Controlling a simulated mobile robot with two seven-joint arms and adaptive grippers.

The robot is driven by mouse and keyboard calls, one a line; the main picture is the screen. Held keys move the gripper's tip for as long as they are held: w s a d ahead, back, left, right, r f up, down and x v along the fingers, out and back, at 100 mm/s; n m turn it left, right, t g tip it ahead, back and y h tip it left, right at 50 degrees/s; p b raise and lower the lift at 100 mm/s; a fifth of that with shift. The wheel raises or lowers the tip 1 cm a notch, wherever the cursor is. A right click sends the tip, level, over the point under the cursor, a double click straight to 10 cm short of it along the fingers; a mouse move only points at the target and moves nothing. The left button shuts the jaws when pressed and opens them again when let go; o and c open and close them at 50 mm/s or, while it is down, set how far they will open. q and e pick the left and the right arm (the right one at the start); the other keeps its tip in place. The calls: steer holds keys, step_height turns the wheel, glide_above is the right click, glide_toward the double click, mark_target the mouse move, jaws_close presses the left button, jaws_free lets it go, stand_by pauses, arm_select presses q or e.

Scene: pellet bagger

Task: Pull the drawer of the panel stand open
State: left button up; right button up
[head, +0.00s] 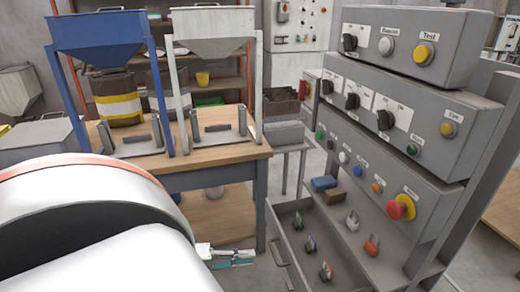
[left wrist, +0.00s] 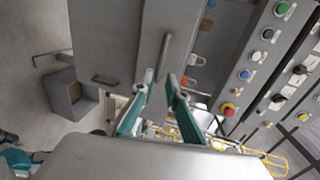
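The grey panel stand (head: 400,185) fills the right of the head view. My right gripper is out of view.
Several small padlock-like items (head: 371,245) lie in the stand's grey tray, with a blue block (head: 324,184) behind. A wooden workbench (head: 215,153) with a blue hopper (head: 98,35) and a grey hopper stands left. A second handle (left wrist: 103,79) shows in the left wrist view.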

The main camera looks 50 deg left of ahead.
arm_select(q)
steer(key=shift+v, duration=1.15)
steer(key=shift+f, duration=0.1)
